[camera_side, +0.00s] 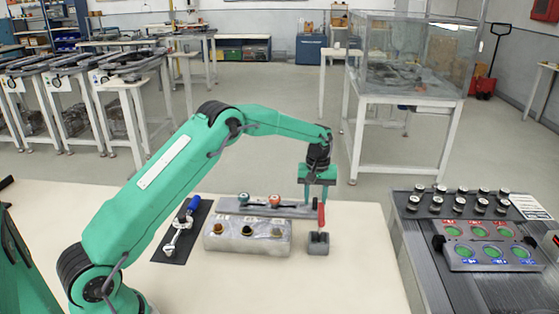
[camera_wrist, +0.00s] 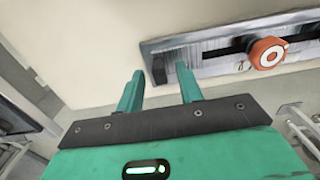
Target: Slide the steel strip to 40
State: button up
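The steel strip (camera_side: 225,207) lies lengthwise on the cream table behind a pale block. A teal knob (camera_side: 243,198) and an orange-red knob (camera_side: 274,200) stand on it. In the wrist view the strip (camera_wrist: 205,55) has a dark slot, the orange-red knob (camera_wrist: 267,52) at right and a small dark block (camera_wrist: 158,69) at its left end. My gripper (camera_side: 316,198) is open above that end of the strip, right of both knobs in the side view. In the wrist view its two fingers (camera_wrist: 158,84) are apart with nothing held. Scale markings are not readable.
The pale block (camera_side: 248,243) with several round tops sits in front of the strip. A small grey holder (camera_side: 318,243) with a red handle (camera_side: 321,215) stands right of it. A dark mat (camera_side: 184,232) with a wrench-like tool lies left. A button panel (camera_side: 490,250) is on another bench.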

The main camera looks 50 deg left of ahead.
aim_at(302, 208)
jog(key=shift+f, duration=0.6)
grip_shut()
jog(key=shift+s+a, duration=1.45)
grip_release()
